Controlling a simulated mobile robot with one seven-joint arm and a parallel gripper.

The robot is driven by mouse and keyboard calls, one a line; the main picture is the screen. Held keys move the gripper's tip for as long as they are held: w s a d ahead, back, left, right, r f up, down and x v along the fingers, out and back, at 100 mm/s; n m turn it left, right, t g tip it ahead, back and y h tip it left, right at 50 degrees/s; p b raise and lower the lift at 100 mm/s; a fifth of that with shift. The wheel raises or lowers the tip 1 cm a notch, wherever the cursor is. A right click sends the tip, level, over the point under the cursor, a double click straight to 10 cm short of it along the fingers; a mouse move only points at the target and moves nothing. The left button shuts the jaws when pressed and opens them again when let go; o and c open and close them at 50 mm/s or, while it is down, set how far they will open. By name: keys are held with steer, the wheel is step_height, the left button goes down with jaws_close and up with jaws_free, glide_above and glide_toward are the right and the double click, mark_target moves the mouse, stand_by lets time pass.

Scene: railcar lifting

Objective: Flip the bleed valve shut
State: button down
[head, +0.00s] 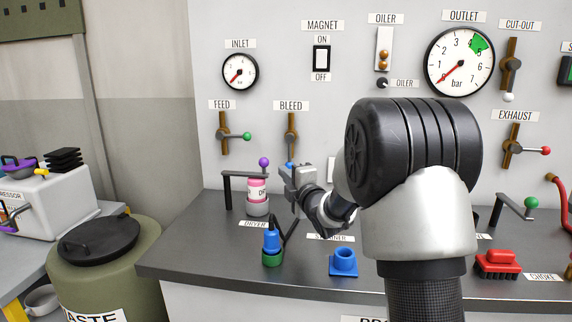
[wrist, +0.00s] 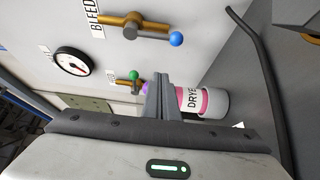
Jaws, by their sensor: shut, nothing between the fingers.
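The bleed valve (head: 291,135) is a brass pipe piece on the wall panel under the BLEED label. Its dark handle hangs down along the pipe and ends in a blue knob (head: 289,164). In the wrist view the bleed valve (wrist: 132,25) is at the top, its handle in line with the pipe and the blue knob (wrist: 176,39) at the right end. My gripper (head: 286,172) is just below the knob in the head view. In the wrist view my gripper (wrist: 160,78) is shut and empty, its fingertips apart from the knob in the picture.
The feed valve (head: 223,135), with its green knob out to the right, is left of the bleed valve. The pink dryer canister (head: 257,190) and a purple-knobbed lever (head: 232,176) stand close by my gripper. A blue-and-green bottle (head: 271,246) and a blue fitting (head: 344,262) are on the bench.

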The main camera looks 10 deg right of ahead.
mark_target(289, 159)
steer(key=w+d, duration=0.1)
steer(key=w, duration=0.8)
steer(key=shift+w+d+b, duration=0.15)
steer(key=shift+d+b, duration=0.25)
steer(key=shift+d+n+g, duration=0.3)
steer(key=shift+n, duration=0.1)
steer(key=shift+s+d+r+n+g+h+p, duration=0.2)
steer(key=shift+s+d+n+g+h+p, duration=0.1)
steer(key=shift+d+n+g+p, duration=0.4)
steer(key=d+r+n+g+h+p, duration=0.1)
steer(key=r+n+h+p, duration=0.1)
steer(key=p, duration=0.3)
steer(key=s+d+r+n+g+h+p, duration=0.1)
steer(key=d+r+n+h+p, duration=0.1)
steer(key=n+h+p, duration=0.1)
steer(key=d+r+n+g+h+p, duration=0.2)
steer(key=n+p, duration=0.2)
steer(key=p, duration=0.3)
steer(key=shift+s+r+n+p, duration=0.1)
steer(key=shift+s+n+p, duration=0.25)
steer(key=shift+n+p, duration=0.05)
steer(key=shift+d+h, duration=0.1)
steer(key=shift+h, duration=0.2)
